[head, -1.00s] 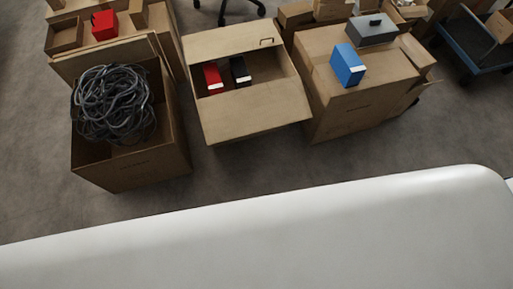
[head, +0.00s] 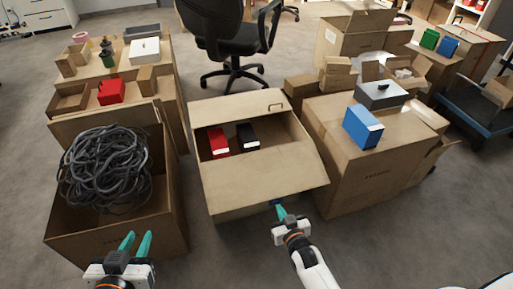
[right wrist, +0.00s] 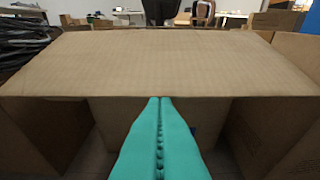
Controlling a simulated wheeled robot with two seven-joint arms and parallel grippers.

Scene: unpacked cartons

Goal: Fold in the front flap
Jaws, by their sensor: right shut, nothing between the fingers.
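The open middle carton (head: 200,182) holds a red box (head: 218,143) and a black box (head: 248,137). Its front flap (head: 262,178) slants outward over the front side, with its free edge toward me. In the right wrist view the flap (right wrist: 165,62) spans the picture as a broad brown panel. My right gripper (head: 280,208) is shut and empty just at the flap's front edge; in the right wrist view its teal fingertips (right wrist: 160,100) meet that edge. Contact cannot be told. My left gripper (head: 139,236) is open and empty, in front of the left carton.
The left carton (head: 110,235) holds a coil of dark hose (head: 105,168). The right carton (head: 345,185) is closed, with a blue box (head: 362,127) and a grey case (head: 380,95) on top. An office chair (head: 232,45) stands behind. Floor in front is clear.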

